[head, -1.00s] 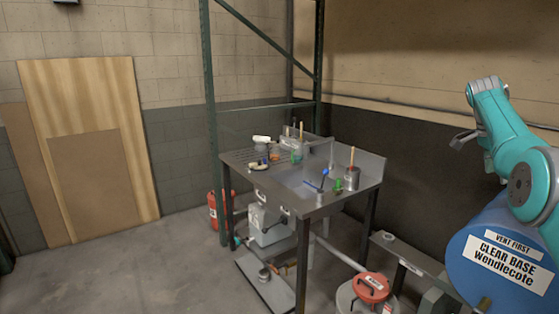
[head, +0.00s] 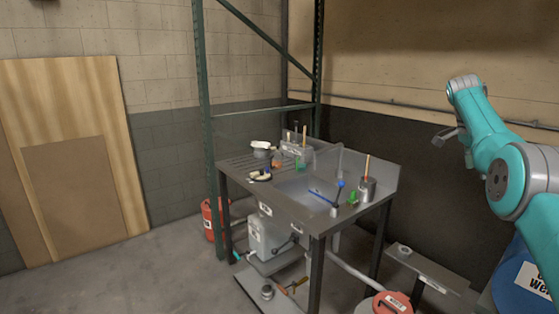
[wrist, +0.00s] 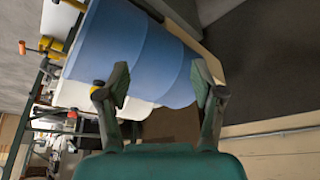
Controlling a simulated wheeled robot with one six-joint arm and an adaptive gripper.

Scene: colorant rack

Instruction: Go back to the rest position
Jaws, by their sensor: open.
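My gripper is open and empty. In the wrist view its two fingers (wrist: 160,90) stand wide apart, with a blue drum (wrist: 140,55) beyond and between them. I cannot tell the distance to the drum. In the head view my teal arm reaches up at the right, and my gripper (head: 446,136) hangs in front of the dark lower wall, to the right of the sink bench and above it.
A metal sink bench (head: 285,199) with cups, brushes and a blue-handled tool stands in the middle. The blue drum (head: 522,285) is at the lower right. A red-lidded container (head: 388,304) and a red extinguisher (head: 211,220) stand low. Open floor (head: 150,280) lies at the left.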

